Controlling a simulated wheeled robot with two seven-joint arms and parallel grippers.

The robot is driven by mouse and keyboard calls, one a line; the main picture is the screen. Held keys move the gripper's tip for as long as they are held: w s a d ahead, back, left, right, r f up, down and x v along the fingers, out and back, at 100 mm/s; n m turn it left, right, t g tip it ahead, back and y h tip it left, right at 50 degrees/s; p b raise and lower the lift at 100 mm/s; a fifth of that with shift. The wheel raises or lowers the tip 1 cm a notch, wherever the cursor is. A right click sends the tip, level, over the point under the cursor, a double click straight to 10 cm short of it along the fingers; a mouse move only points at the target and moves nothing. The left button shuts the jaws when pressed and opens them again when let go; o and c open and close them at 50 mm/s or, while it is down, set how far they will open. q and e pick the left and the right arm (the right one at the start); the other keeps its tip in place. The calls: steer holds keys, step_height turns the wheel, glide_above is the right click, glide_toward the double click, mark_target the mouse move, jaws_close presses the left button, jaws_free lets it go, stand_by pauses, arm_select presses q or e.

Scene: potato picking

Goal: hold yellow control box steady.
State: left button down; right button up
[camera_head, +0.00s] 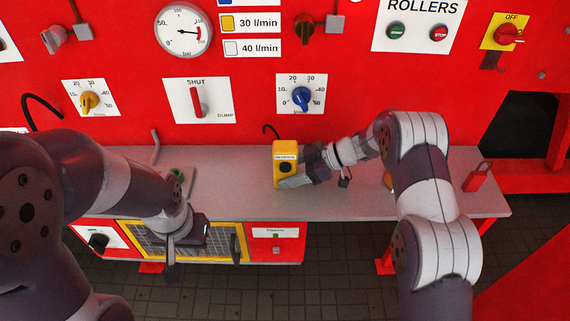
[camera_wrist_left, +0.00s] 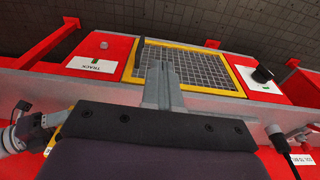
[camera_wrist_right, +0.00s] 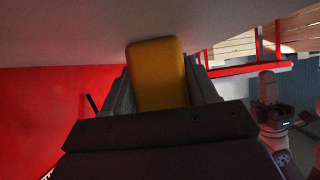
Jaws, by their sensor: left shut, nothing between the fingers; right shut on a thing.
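The yellow control box (camera_head: 286,151) is upright at the middle of the grey shelf, with a dark round button on its front. My right gripper (camera_head: 294,181) is shut on its lower part, coming in from the right. In the right wrist view the box (camera_wrist_right: 158,75) sits between the two fingers. I cannot tell whether its base touches the shelf. My left gripper (camera_head: 171,250) is shut and empty, pointing down in front of the shelf's front edge, before the yellow-framed mesh panel. Its closed fingers show in the left wrist view (camera_wrist_left: 163,75).
The grey shelf (camera_head: 350,203) runs along the red panel, with a red padlock (camera_head: 477,177) at its right end. A yellow-framed mesh panel (camera_head: 150,240) is below the shelf at left. Dials, a red lever (camera_head: 197,102) and a blue knob (camera_head: 302,97) are on the panel behind.

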mark_target(285, 168)
stand_by(0.6)
arm_select(q)
steer(key=w+d+f+m+t+h, duration=0.2)
steer(key=w+d+f+t+h, duration=0.15)
steer(key=w+d+t, duration=0.4)
steer(key=d+r+m+t+h, duration=0.1)
steer(key=d+r+h, duration=0.1)
steer(key=d+h, duration=0.4)
steer(key=d, duration=0.4)
steer(key=shift+s+r+t, duration=0.2)
steer(key=shift+r+t, duration=0.15)
steer(key=shift+r, duration=0.05)
steer(key=shift+h, duration=0.25)
steer(key=shift+w+a, duration=0.1)
steer(key=shift+w, duration=4.35)
steer(key=shift+w, duration=0.4)
